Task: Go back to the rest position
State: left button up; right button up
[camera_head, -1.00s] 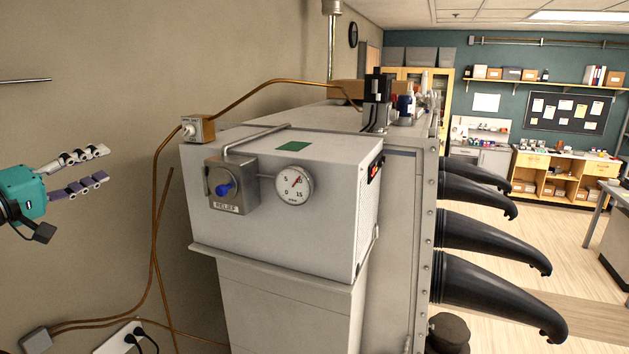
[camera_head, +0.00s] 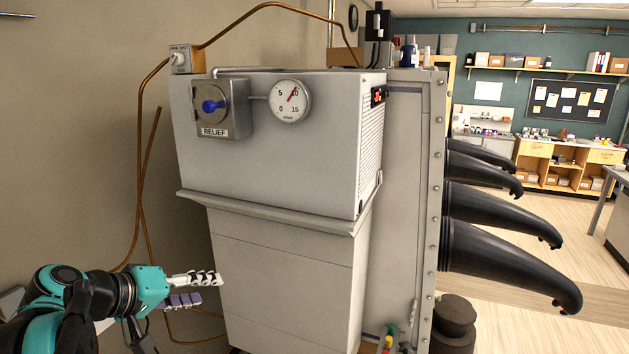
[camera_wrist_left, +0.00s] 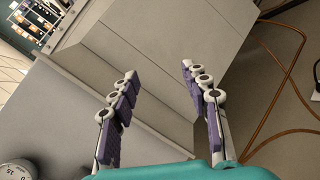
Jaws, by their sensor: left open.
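My left gripper (camera_head: 200,290) is at the lower left of the head view, left of the grey cabinet's lower part (camera_head: 290,285). It is open and empty. In the left wrist view, its two purple-padded fingers (camera_wrist_left: 161,90) stand apart with nothing between them. The cabinet's grey panels (camera_wrist_left: 130,45) lie beyond the fingers in that view. Whether the gripper touches the cabinet is hard to tell, but it looks apart from it. My right gripper does not show.
The cabinet carries a RELIEF valve with a blue knob (camera_head: 212,106) and a round gauge (camera_head: 290,101). Copper pipes (camera_head: 143,180) run along the wall at left. Several black gloves (camera_head: 510,262) stick out to the right. Open floor (camera_head: 590,265) lies beyond them.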

pick_arm(q)
jog(key=s+d+f+m+g+y+b, duration=0.1)
jog(key=s+f+b, duration=0.4)
jog(key=f, duration=1)
jog(key=s+d+f+m+y+b, duration=0.1)
jog(key=s+f+b, duration=0.4)
jog(key=f, duration=1)
jog(key=s+d+f+m+g+y+b, duration=0.1)
jog(key=s+d+f+m+y+b, duration=0.1)
jog(key=s+f+b, duration=0.3)
notch_tip(320, 180, down, 10)
jog(key=y+b, duration=0.1)
jog(key=b, duration=0.3)
jog(key=shift+s+m+g+y+b, duration=0.3)
jog(key=shift+s+m+y+b, duration=0.05)
jog(key=shift+s+m+y, duration=0.05)
jog(key=shift+d+f, duration=0.1)
jog(key=shift+f, duration=0.05)
